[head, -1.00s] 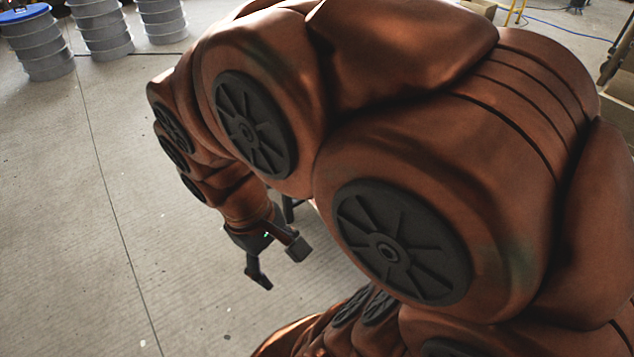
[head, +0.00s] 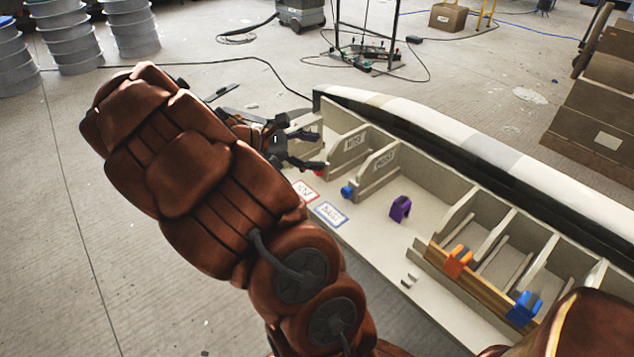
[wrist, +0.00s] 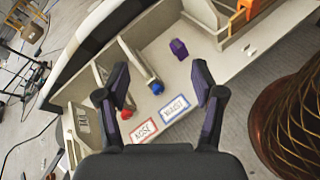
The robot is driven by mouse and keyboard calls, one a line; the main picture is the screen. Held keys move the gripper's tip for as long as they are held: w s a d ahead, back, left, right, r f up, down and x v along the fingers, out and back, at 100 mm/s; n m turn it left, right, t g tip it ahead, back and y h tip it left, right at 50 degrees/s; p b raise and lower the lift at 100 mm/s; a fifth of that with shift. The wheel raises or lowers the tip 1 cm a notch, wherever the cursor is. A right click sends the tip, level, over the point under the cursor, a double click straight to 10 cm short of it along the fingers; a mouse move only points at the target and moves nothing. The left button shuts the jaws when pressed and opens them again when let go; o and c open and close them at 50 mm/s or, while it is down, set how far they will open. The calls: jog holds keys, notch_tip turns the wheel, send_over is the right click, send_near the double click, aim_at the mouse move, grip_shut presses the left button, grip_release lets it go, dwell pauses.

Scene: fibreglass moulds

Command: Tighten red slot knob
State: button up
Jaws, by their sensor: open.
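In the wrist view the red knob (wrist: 126,114) is beside the left finger, at the end of an upright divider (wrist: 98,124). My gripper (head: 308,151) is open and empty above this end of the bench. In the wrist view its two dark fingers (wrist: 160,80) are wide apart. The red knob is not centred between them. A blue knob (wrist: 157,88) sits at the end of the neighbouring divider, between the fingers in the picture.
A red-bordered label (wrist: 144,129) and a blue-bordered label (wrist: 175,107) lie on the bench. A purple clamp (head: 400,207) stands farther along, with an orange clamp (head: 459,261) and a blue clamp (head: 523,308) on a wooden strip. Upright dividers (head: 380,163) flank the knobs.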

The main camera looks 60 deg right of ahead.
jog(key=w+d+f+n+h+b, duration=0.4)
jog(key=w+d+f+n+b, duration=0.35)
jog(key=f, duration=0.55)
jog(key=n+t+h+b, duration=0.3)
jog(key=n+b, duration=0.2)
send_near(316, 172)
jog(key=x, duration=0.3)
jog(key=shift+r, duration=0.15)
jog(key=shift+b+x, duration=0.8)
jog(key=shift+x, duration=3)
jog(key=shift+w+f+t, duration=0.1)
jog(key=shift+f+t, duration=0.1)
jog(key=shift+t, duration=0.2)
jog(key=c, duration=1.2)
